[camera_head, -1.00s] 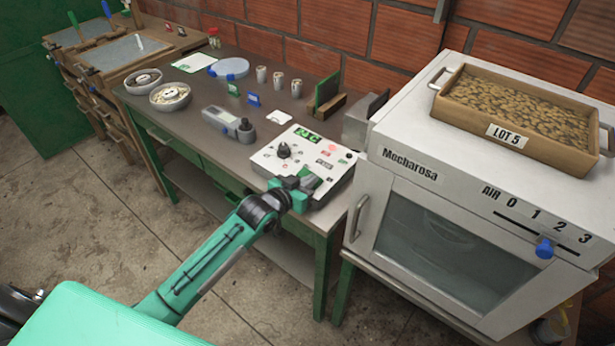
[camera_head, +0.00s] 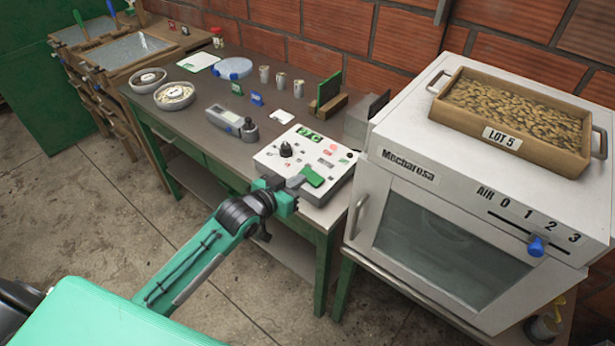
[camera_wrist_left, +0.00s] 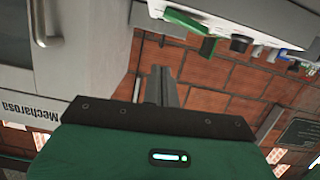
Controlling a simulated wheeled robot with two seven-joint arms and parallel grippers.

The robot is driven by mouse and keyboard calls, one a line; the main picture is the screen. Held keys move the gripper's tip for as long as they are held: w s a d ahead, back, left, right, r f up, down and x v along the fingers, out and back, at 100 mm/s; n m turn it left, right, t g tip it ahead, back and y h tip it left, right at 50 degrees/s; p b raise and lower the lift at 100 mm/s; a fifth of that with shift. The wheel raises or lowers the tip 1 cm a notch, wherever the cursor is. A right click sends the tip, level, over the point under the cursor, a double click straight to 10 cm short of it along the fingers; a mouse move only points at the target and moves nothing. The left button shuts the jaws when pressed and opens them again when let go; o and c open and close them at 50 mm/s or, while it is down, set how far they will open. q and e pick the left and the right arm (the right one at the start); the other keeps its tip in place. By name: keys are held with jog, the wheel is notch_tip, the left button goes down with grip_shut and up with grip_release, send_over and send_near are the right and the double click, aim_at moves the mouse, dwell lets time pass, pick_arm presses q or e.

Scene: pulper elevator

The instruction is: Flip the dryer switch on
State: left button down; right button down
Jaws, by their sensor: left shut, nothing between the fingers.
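The white control box (camera_head: 277,157) stands on the work table's front right part, left of the dryer. A green lever (camera_head: 312,177) sticks out at its front edge, and a black knob (camera_head: 286,150) is on its top. The lever also shows in the wrist view (camera_wrist_left: 188,22). My left gripper (camera_head: 294,182) is at the box's front edge, close to the lever's left side. Its fingers (camera_wrist_left: 161,82) are shut and empty; touch with the lever cannot be told. The switch's on or off marking is unreadable. My right gripper is out of view.
The white Mecharosa dryer (camera_head: 405,180) stands right of the box, with a blue air slider (camera_head: 536,246) and a LOT 5 bean tray (camera_head: 530,150) on top. The floor in front is clear.

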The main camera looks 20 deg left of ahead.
pick_arm(q)
jog(key=shift+v, duration=1.65)
jog(key=shift+d, duration=0.15)
jog(key=a+f+n+g+y, duration=0.1)
jog(key=a+f+y, duration=0.1)
jog(key=f, duration=0.8)
jog(key=a+f+n+g+y, duration=0.1)
jog(key=a+f, duration=0.2)
jog(key=f, duration=0.7)
jog(key=s+a+f+g+y, duration=0.1)
jog(key=s+f, duration=0.3)
jog(key=f, duration=0.3)
jog(key=s+a+f+g, duration=0.15)
jog(key=s+f, duration=0.25)
jog(key=f, duration=0.4)
jog(key=s+f+g+y, duration=0.1)
jog(key=s+f+g, duration=0.1)
jog(key=s+f, duration=0.4)
jog(key=s+d+f+g, duration=0.1)
jog(key=s+f+g, duration=0.1)
jog(key=s+f, duration=0.5)
jog(key=s+d+f+g, duration=0.1)
jog(key=s+f, duration=0.6)
jog(key=s, duration=0.9)
jog(key=s+d+f+m+g, duration=0.1)
jog(key=s+f+g, duration=0.2)
jog(key=s+f, duration=0.4)
jog(key=s, duration=0.4)
jog(key=shift+s+g, duration=0.15)
jog(key=shift+g, duration=0.2)
